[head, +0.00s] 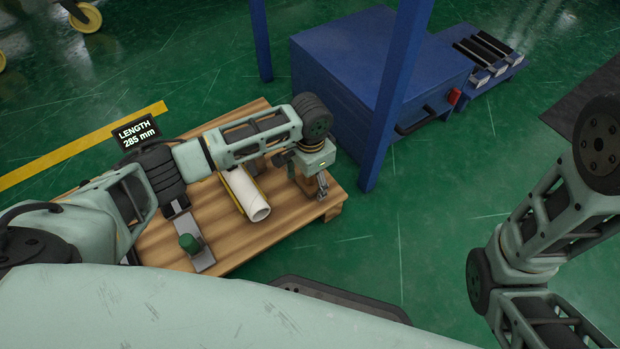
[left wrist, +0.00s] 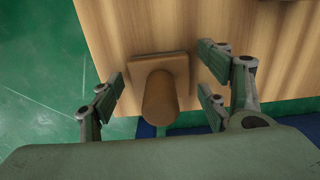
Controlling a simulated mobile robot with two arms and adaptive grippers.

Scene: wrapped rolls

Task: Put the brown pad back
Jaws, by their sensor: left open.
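The brown pad (left wrist: 160,64), a square plate with a round upright handle (left wrist: 159,98), stands on the wooden pallet (left wrist: 115,35) near its edge. My left gripper (left wrist: 163,88) is open, with its fingers on both sides of the handle and gaps between. In the head view the left gripper (head: 320,188) points down at the pallet's right corner, and the pad is mostly hidden by it there. My right arm shows at the right edge of the head view, but its gripper is out of frame.
On the pallet (head: 262,232) lie a white roll (head: 258,211) with yellow along its side and a grey plate with a green knob (head: 189,243). A sign (head: 136,131) reads LENGTH 265 mm. A blue machine (head: 345,85) and a blue post (head: 392,100) stand close behind the pallet.

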